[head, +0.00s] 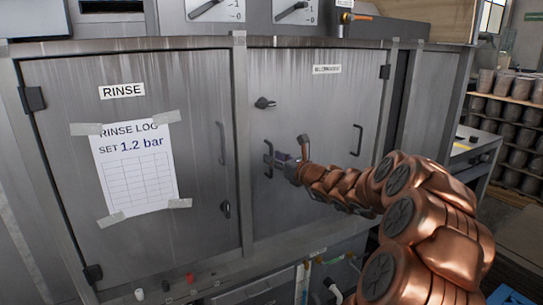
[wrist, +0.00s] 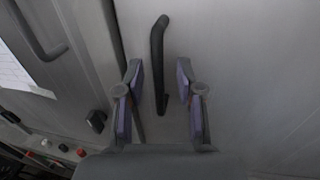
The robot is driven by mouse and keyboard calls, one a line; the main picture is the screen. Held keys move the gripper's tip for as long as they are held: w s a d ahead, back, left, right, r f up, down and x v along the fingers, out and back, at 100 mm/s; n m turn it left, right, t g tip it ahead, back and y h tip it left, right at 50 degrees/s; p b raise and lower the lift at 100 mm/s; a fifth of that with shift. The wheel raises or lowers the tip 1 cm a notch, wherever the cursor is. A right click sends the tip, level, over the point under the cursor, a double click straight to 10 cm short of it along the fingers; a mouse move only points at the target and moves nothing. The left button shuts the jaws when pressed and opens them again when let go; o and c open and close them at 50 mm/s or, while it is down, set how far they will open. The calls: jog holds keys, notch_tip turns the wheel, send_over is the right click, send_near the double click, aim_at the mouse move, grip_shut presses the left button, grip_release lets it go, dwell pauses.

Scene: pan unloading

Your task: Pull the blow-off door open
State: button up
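The blow-off door (head: 325,100) is the grey metal door right of the RINSE door in the head view. It looks shut, and its small label (head: 327,69) is too blurred to read. My gripper (head: 286,160) is at the door's left part, near the seam between the doors. In the wrist view, a black bar handle (wrist: 158,60) stands between my two spread fingers, running mostly upright. A gap shows on each side of it. My gripper is open and holds nothing. Contact with the door cannot be told.
Another bar handle (head: 357,140) is farther right. Shelves of pots (head: 510,110) stand at far right.

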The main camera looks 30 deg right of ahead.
jog(key=shift+w+a, duration=0.15)
jog(key=shift+w, duration=0.75)
grip_shut()
